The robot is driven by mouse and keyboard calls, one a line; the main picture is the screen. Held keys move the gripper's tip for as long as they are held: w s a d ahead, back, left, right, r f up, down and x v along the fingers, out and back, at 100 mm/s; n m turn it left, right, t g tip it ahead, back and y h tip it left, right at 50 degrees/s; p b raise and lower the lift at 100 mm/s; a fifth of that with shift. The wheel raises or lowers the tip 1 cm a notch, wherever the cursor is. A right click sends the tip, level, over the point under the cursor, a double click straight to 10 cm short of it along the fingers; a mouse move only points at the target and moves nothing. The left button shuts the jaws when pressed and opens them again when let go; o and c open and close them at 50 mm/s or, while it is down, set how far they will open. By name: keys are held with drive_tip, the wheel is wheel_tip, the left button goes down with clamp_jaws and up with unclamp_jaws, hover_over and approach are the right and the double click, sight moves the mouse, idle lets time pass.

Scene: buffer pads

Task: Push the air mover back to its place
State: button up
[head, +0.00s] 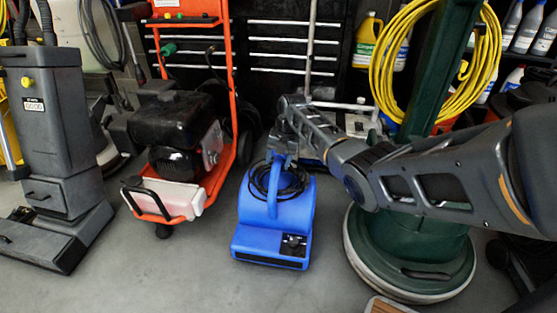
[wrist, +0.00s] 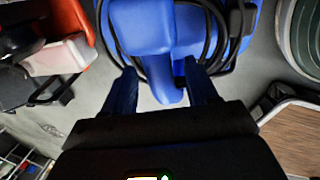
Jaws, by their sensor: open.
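The air mover (head: 270,232) is a blue box-shaped blower standing on the grey floor in the middle of the head view, with a black cord coiled over its top. It also shows at the top of the wrist view (wrist: 145,28). My gripper (head: 284,160) is over the top of the air mover, pointing down. In the wrist view the two fingers of my gripper (wrist: 163,85) are apart, with a blue part of the air mover between or just beyond them. I cannot tell whether they touch it.
An orange-framed pressure washer (head: 180,150) stands left of the air mover, and a grey upright machine (head: 45,130) farther left. A green floor machine (head: 410,260) with a round base stands close on the right. A black tool chest (head: 270,60) is behind. Bare floor lies in front.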

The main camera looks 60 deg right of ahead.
wheel_tip(320, 180, up, 8)
drive_tip(key=s+p, duration=0.1)
drive_tip(key=p, duration=0.2)
drive_tip(key=shift+s+d+f+p, duration=0.2)
drive_tip(key=shift+s+d+p, duration=0.05)
drive_tip(key=shift+p, duration=0.05)
idle(0.4)
drive_tip(key=shift+s, duration=0.1)
